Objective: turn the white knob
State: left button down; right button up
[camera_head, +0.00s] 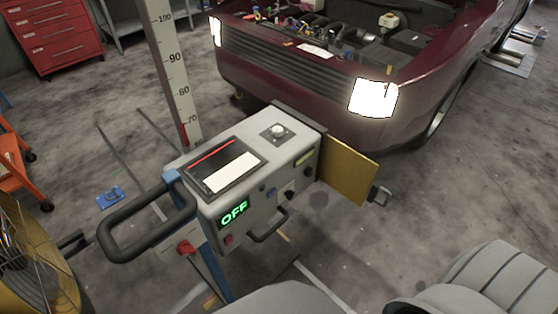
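A grey control box (212,218) stands on a blue post in the middle of the head view. A small white rounded knob (278,130) sits on a dark square plate on the box's top, towards the back right. It stands clear, with nothing touching it. The front panel carries a green lit "OFF" display (234,213), a red button (228,239) and a small dark knob or switch (289,194) with a pale area beside it, too small to read. Neither of my grippers is in view.
A black loop handle (112,247) sticks out left of the box; a yellow panel (348,172) stands at its right. A dark red car (300,85) with its hood open is behind. Grey ribbed padded shapes (490,283) fill the lower right.

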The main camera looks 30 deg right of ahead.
aim_at(277, 131)
jog(key=k, duration=0.65)
jog(key=z, duration=0.9)
jog(key=i, duration=1.05)
